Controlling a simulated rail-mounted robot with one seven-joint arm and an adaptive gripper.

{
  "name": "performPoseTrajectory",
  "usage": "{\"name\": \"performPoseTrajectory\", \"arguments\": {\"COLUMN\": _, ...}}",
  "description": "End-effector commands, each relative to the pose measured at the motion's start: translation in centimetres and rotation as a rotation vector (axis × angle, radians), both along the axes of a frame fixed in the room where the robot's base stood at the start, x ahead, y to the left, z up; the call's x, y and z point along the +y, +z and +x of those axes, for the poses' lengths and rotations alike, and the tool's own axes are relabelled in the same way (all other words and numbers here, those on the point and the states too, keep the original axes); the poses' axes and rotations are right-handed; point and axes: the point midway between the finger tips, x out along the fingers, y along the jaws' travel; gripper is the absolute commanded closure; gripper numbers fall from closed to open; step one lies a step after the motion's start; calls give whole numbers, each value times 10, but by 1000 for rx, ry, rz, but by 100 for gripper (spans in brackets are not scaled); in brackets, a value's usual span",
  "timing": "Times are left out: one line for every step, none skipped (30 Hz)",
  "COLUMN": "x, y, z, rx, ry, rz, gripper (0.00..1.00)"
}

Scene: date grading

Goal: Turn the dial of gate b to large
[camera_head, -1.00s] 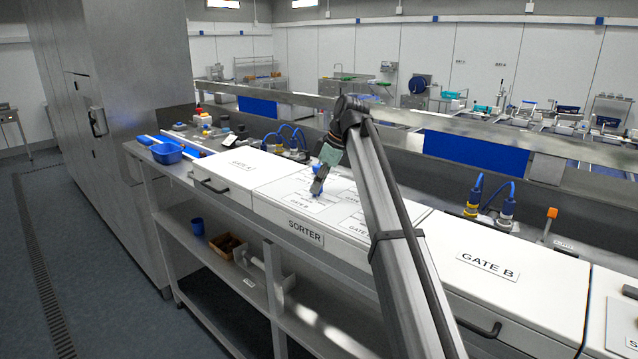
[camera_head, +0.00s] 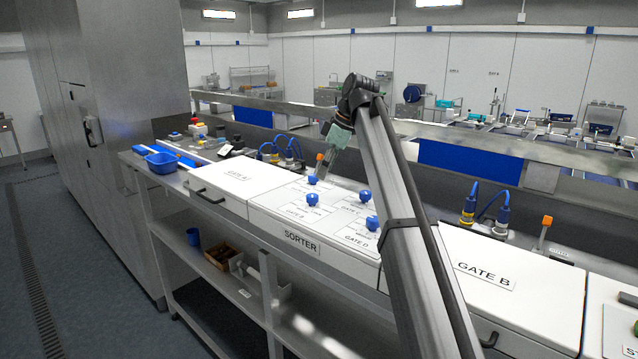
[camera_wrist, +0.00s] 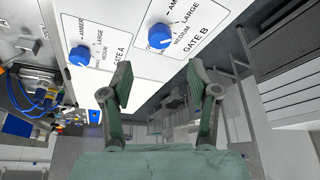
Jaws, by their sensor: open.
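The gate B dial (camera_head: 312,199) is a blue knob at the front left of the white sorter panel (camera_head: 262,222). In the wrist view the gate B dial (camera_wrist: 160,37) stands beyond the fingertips, beside the printed words LARGE and MEDIUM. Its white mark seems to lie on the MEDIUM side, but it is too small to be sure. My gripper (camera_head: 324,172) is above the back of the panel, clear of the dial. In the wrist view my gripper (camera_wrist: 159,78) is open, with nothing between its fingers.
The gate A dial (camera_wrist: 80,55) is beside gate B's; two more blue knobs, one of them gate D's (camera_head: 372,223), are to the right. White lids (camera_head: 235,179) flank the panel. Blue-cabled fittings (camera_head: 470,205) and an orange-topped lever (camera_head: 546,221) stand behind. My arm crosses the panel's right side.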

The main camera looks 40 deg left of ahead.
Motion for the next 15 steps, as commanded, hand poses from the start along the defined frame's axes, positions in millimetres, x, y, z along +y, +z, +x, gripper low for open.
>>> {"name": "performPoseTrajectory", "arguments": {"x": -3, "y": 10, "z": 2, "rx": -1, "ry": 0, "rz": 0, "gripper": 39}}
{"name": "performPoseTrajectory", "arguments": {"x": -4, "y": 13, "z": 3, "rx": 0, "ry": 0, "rz": 0, "gripper": 39}}
{"name": "performPoseTrajectory", "arguments": {"x": -6, "y": 18, "z": 4, "rx": 1, "ry": 0, "rz": 0, "gripper": 39}}
{"name": "performPoseTrajectory", "arguments": {"x": -8, "y": 21, "z": 4, "rx": 0, "ry": 0, "rz": 0, "gripper": 39}}
{"name": "performPoseTrajectory", "arguments": {"x": -9, "y": 24, "z": 5, "rx": 0, "ry": 0, "rz": 0, "gripper": 39}}
{"name": "performPoseTrajectory", "arguments": {"x": -10, "y": 27, "z": 5, "rx": 0, "ry": 0, "rz": 0, "gripper": 39}}
{"name": "performPoseTrajectory", "arguments": {"x": -11, "y": 30, "z": 6, "rx": 0, "ry": 0, "rz": 0, "gripper": 39}}
{"name": "performPoseTrajectory", "arguments": {"x": -12, "y": 31, "z": 6, "rx": 0, "ry": 0, "rz": 0, "gripper": 39}}
{"name": "performPoseTrajectory", "arguments": {"x": -13, "y": 33, "z": 6, "rx": 0, "ry": 0, "rz": 0, "gripper": 39}}
{"name": "performPoseTrajectory", "arguments": {"x": -13, "y": 34, "z": 6, "rx": 0, "ry": 0, "rz": 0, "gripper": 39}}
{"name": "performPoseTrajectory", "arguments": {"x": -13, "y": 34, "z": 6, "rx": 1, "ry": 0, "rz": 0, "gripper": 39}}
{"name": "performPoseTrajectory", "arguments": {"x": -14, "y": 35, "z": 6, "rx": 0, "ry": 0, "rz": -1, "gripper": 39}}
{"name": "performPoseTrajectory", "arguments": {"x": -14, "y": 35, "z": 6, "rx": 0, "ry": 0, "rz": -1, "gripper": 39}}
{"name": "performPoseTrajectory", "arguments": {"x": -14, "y": 35, "z": 6, "rx": 0, "ry": 0, "rz": -1, "gripper": 39}}
{"name": "performPoseTrajectory", "arguments": {"x": -14, "y": 35, "z": 6, "rx": 0, "ry": 0, "rz": -1, "gripper": 39}}
